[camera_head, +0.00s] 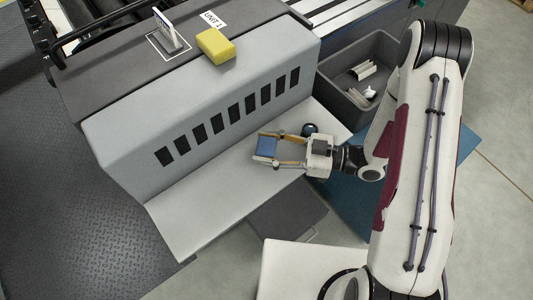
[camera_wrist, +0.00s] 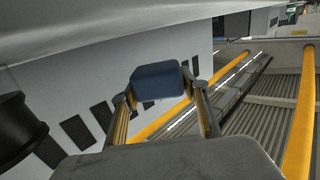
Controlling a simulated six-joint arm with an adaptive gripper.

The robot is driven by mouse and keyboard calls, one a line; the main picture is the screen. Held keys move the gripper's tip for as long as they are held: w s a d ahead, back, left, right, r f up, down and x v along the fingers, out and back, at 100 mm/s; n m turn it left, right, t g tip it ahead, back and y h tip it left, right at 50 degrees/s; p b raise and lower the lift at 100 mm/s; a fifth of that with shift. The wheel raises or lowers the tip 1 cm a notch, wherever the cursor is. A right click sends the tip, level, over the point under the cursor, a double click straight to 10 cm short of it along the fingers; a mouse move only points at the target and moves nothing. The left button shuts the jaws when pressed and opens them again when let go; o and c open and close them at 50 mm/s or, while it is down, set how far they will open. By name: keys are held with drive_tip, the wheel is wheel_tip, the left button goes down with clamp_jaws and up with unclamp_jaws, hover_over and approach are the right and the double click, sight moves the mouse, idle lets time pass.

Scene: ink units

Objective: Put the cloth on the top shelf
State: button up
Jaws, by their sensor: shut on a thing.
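My gripper (camera_head: 265,147) is shut on a small blue pad-like thing, which looks like the folded cloth (camera_head: 267,145). It is held over the pale grey lower ledge (camera_head: 220,183) of the unit, in front of the row of dark slots. In the wrist view the cloth (camera_wrist: 157,81) sits between the two fingertips (camera_wrist: 160,95). The dark flat top (camera_head: 130,62) of the unit, which may be the top shelf, lies higher and farther back. No other shelf is clear to me.
A yellow block (camera_head: 216,46) and a small sign on a stand (camera_head: 168,35) stand on the unit's top, near the "UNIT 1" label. A grey bin (camera_head: 345,97) with pale items is right of the unit. A dark round thing (camera_head: 310,129) is beside my gripper.

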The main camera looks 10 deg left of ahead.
sight(267, 156)
drive_tip(key=shift+f, duration=2.05)
drive_tip(key=shift+f, duration=0.15)
drive_tip(key=o, duration=1)
drive_tip(key=shift+c, duration=0.2)
drive_tip(key=d, duration=1.2)
drive_tip(key=shift+s+r, duration=0.4)
drive_tip(key=shift+r, duration=0.05)
drive_tip(key=shift+a, duration=0.15)
